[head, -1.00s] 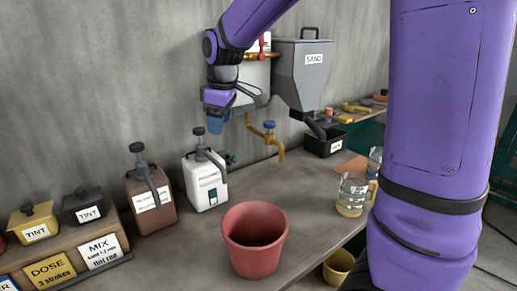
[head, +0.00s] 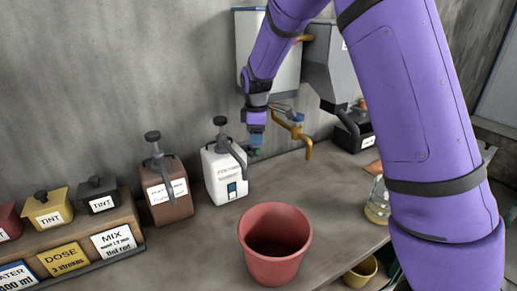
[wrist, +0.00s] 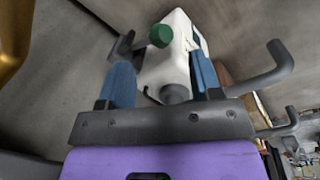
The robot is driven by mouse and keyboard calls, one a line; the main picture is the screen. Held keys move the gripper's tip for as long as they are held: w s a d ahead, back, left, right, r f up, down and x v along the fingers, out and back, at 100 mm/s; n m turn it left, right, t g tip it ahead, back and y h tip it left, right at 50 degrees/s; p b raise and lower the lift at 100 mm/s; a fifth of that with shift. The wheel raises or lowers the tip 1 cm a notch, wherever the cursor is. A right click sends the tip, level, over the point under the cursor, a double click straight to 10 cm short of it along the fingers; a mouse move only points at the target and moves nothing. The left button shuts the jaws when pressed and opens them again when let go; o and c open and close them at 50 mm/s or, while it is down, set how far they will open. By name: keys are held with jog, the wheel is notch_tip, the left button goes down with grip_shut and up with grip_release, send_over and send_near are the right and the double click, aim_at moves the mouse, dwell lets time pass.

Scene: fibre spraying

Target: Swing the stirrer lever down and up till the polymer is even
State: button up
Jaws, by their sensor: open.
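The white polymer jug (head: 215,178) stands on the bench against the wall. Its side carries a stirrer lever with a green knob (head: 256,153), partly hidden by my gripper. My gripper (head: 255,143) points down just above and beside that knob. In the wrist view the white jug (wrist: 178,62) and the green knob (wrist: 160,36) show beyond and between the blue fingers of my gripper (wrist: 163,75). The fingers are apart, with nothing held between them. I cannot tell whether either finger touches the lever.
A brown jug (head: 168,195) stands left of the polymer jug, with tint boxes (head: 48,210) farther left. A red bucket (head: 275,238) stands in front. A yellow tap (head: 303,142) juts out right of my gripper. Bare bench lies between jug and bucket.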

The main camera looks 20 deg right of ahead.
jog(key=f, duration=0.5)
jog(key=shift+w+d+f, duration=0.1)
jog(key=shift+w+f, duration=0.15)
jog(key=shift+f, duration=0.1)
grip_shut()
